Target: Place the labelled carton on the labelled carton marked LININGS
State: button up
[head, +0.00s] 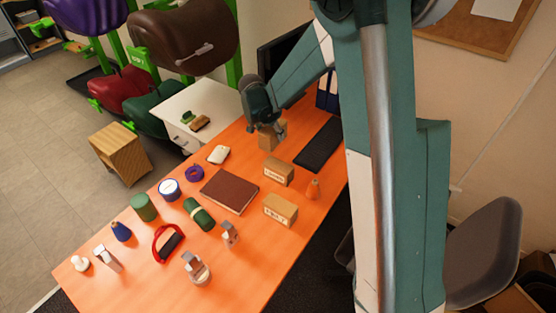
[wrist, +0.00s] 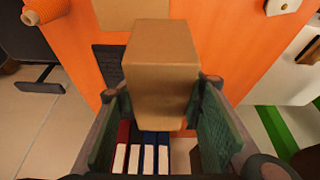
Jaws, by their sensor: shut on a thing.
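My gripper (head: 275,128) is at the far end of the orange table, shut on a brown carton (head: 267,139). In the wrist view the carton (wrist: 162,75) sits between the two green finger pads, and no label shows on its visible faces. Two more labelled cartons stand on the table, nearer the head camera than my gripper: a middle carton (head: 279,172) and a nearer carton (head: 280,210). Their labels are too small to read surely, so I cannot tell which one is marked LININGS. Both tops look bare.
A black keyboard (head: 318,146) lies right of the cartons. An orange thread cone (head: 313,189) stands between them on the right. A brown book (head: 229,191) lies to their left, with several tools and tins beyond. Blue binders (head: 328,92) stand at the back.

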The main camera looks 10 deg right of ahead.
jog(key=s+d+r+p, duration=0.1)
jog(key=s+r+p, duration=0.1)
jog(key=s, duration=0.4)
jog(key=shift+s+r+p, duration=0.15)
jog(key=shift+r+p, duration=0.15)
send_near(281, 162)
jog(key=shift+w+d+r, duration=0.1)
jog(key=shift+w+d, duration=0.4)
jog(key=shift+w, duration=0.25)
jog(key=shift+f, duration=2.05)
jog(key=shift+f+b, duration=0.2)
jog(key=shift+b, duration=0.2)
jog(key=o, duration=1.1)
